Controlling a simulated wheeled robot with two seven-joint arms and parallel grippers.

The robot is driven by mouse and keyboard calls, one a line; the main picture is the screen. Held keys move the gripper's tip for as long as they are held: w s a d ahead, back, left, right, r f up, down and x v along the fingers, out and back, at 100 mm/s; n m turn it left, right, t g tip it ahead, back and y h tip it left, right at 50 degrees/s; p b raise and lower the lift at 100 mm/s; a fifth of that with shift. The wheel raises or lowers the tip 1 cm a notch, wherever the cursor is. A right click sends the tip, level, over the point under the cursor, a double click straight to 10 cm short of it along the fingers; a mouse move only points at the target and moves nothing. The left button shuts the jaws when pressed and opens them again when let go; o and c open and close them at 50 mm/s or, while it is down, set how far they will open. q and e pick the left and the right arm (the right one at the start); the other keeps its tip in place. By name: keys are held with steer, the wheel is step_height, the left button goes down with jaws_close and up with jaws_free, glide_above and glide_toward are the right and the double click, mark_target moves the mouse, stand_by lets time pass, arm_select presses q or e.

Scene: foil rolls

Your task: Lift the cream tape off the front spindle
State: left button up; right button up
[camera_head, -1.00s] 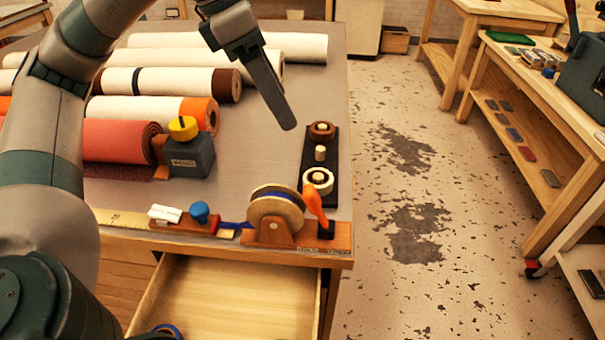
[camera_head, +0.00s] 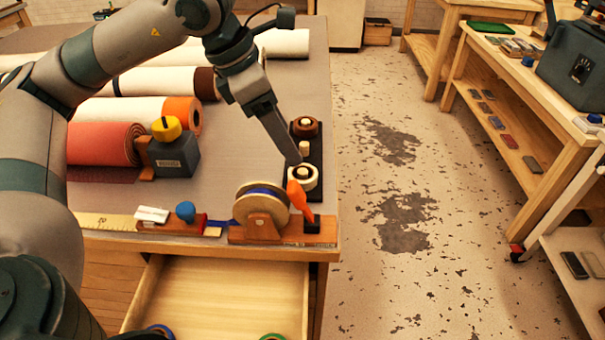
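The cream tape (camera_head: 303,178) sits around the front spindle of a dark stand (camera_head: 318,152) at the table's right edge. A brown tape (camera_head: 306,126) is on the rear spindle, and the middle spindle (camera_head: 304,148) is bare. My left gripper (camera_head: 294,160) points down, with its tip just above and behind the cream tape's left side. From this side its fingers overlap into one shape, so their opening is hidden. I cannot tell whether the tip touches the tape. My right gripper is not in view.
A wooden tape dispenser (camera_head: 250,230) with an orange-handled piece (camera_head: 299,203) stands just in front of the stand. Fabric and foil rolls (camera_head: 105,143) and a grey box (camera_head: 174,158) lie to the left. An open drawer (camera_head: 225,290) juts out below, with blue and green rings inside.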

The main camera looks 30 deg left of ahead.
mark_target(301, 171)
arm_select(q)
steer(key=shift+x, duration=1.2)
steer(key=shift+d+f, duration=0.1)
steer(key=shift+f, duration=0.3)
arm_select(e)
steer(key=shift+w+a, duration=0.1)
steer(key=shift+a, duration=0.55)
arm_select(q)
steer(key=shift+w+d+f+p, duration=0.1)
steer(key=shift+f+p, duration=0.3)
steer(key=shift+f, duration=0.15)
steer(key=shift+p+x, duration=0.45)
steer(key=shift+x, duration=1.65)
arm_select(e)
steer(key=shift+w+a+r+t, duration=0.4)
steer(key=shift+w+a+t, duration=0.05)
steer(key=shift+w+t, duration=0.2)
